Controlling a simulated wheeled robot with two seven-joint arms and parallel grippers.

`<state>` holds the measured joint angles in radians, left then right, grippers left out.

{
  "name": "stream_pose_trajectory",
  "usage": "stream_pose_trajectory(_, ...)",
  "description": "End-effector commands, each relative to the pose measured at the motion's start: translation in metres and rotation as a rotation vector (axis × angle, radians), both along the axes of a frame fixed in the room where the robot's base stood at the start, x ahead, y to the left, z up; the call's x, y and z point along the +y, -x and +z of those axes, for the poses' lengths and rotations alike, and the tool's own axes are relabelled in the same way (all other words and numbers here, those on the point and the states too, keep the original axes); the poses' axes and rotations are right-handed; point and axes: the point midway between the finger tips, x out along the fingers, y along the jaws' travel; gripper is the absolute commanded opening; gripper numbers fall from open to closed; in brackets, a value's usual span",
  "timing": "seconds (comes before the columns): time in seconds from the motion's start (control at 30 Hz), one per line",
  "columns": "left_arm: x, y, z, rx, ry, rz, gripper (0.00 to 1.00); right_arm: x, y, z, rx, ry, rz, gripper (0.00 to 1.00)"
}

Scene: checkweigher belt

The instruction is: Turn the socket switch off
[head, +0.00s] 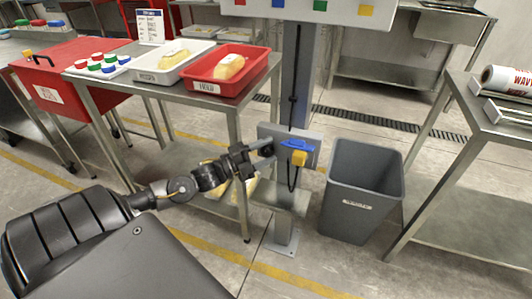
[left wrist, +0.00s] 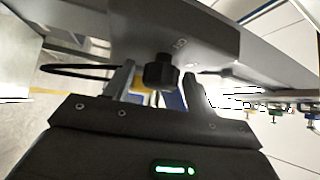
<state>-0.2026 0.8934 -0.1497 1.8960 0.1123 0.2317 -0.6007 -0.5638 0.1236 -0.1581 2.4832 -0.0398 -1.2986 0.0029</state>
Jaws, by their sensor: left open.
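The grey socket panel (head: 310,138) is on a post in the middle of the head view. It carries a blue socket (head: 293,143) with a yellow plug (head: 299,158) in it and a black cable. In the left wrist view a black switch knob (left wrist: 161,72) stands out from the grey panel (left wrist: 205,30). My left gripper (head: 262,152) is at the panel's left part, left of the plug. Its fingers (left wrist: 158,88) are open on either side of the knob; I cannot tell whether they touch it. My right gripper is not in view.
A steel table at the left holds a red tray (head: 205,86) and a white tray (head: 148,72) with yellow items. A grey bin (head: 347,207) stands right of the post. Another steel table (head: 495,128) is at the right. Floor in front of the post is clear.

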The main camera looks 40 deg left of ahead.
Motion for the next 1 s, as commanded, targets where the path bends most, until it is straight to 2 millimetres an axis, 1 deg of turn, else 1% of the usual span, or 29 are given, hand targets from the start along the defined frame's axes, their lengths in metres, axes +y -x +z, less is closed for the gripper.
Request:
stream_pose_trajectory(0.3,-0.0009,-0.0018,0.0000,0.001,0.000,0.000,0.56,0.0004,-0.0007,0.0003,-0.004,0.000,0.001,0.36)
stream_pose_trajectory(0.63,-0.0009,-0.0017,0.0000,0.001,0.000,0.000,0.12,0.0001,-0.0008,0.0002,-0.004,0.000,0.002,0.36)
stream_pose_trajectory(0.83,-0.0010,-0.0016,-0.0003,-0.003,0.012,0.000,0.12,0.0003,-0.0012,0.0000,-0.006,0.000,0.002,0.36)
stream_pose_trajectory(1.0,-0.0015,-0.0016,-0.0011,-0.021,0.067,0.000,0.12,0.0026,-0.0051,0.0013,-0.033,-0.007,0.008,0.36)
